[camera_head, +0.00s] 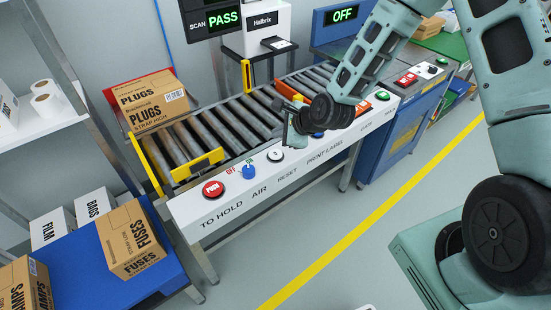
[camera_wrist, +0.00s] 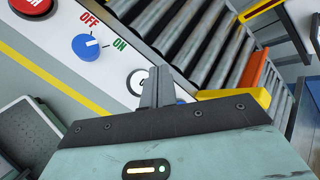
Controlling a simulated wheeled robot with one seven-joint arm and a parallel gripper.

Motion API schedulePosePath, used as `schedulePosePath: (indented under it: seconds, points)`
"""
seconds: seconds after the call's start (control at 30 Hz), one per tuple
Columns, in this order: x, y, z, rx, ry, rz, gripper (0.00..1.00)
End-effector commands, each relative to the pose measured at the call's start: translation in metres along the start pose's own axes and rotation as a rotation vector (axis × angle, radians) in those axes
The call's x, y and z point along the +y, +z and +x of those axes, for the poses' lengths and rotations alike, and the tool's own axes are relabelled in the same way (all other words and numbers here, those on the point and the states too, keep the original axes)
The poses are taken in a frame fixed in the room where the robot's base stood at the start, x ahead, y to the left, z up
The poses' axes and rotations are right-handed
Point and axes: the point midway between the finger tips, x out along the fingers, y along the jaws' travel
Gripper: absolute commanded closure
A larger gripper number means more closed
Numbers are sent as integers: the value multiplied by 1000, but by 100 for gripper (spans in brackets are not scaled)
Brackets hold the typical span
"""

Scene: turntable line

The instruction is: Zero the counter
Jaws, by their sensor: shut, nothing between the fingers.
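The control panel (camera_head: 240,205) runs along the front of the roller conveyor. A white round button (camera_head: 275,155) with a dark ring sits above the word RESET; its left part shows in the wrist view (camera_wrist: 135,84). My gripper (camera_head: 291,141) is shut and empty, over the panel just right of this button. In the wrist view its fingertips (camera_wrist: 157,73) overlap the button's right side in the picture; I cannot tell whether they touch it. No counter with digits can be made out.
Left of the white button are a blue AIR knob (camera_head: 249,172), pointing towards ON, and a red push button (camera_head: 213,188). A blue button (camera_head: 318,134) lies right, partly behind my gripper. A PLUGS box (camera_head: 152,100) stands at the conveyor's left end. Displays read PASS and OFF.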

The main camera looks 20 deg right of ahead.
Motion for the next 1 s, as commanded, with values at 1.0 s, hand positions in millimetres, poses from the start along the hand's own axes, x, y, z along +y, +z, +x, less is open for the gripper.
schedulePosePath:
  seconds: [1.0]
  points:
    - [25, -26, 35, 0, -1, 0, 100]
